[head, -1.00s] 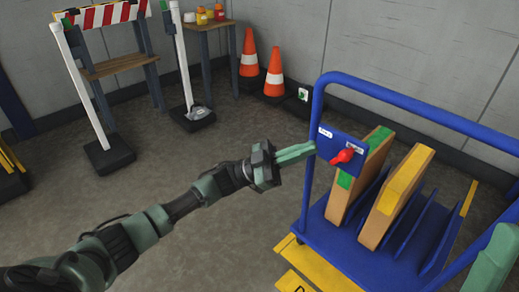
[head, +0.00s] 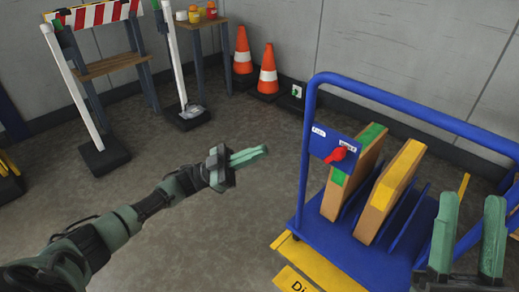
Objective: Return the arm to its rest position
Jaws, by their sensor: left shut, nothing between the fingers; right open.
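My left arm comes in from the lower left. My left gripper (head: 249,156) is shut and empty, held above the open floor to the left of the blue cart (head: 335,248). Its fingertips are apart from the cart. My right gripper (head: 468,215) shows at the lower right, open and empty, with its two green fingers pointing up in front of the cart's right part. The cart carries a blue panel with a red handle (head: 337,154). The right arm behind its gripper is mostly out of view.
Two boards with green and yellow edges, one a tan board (head: 388,192), stand in the cart's slots. Two orange cones (head: 267,70), a striped barrier (head: 100,14) and white posts (head: 73,85) stand along the back. The grey floor between them and the cart is clear.

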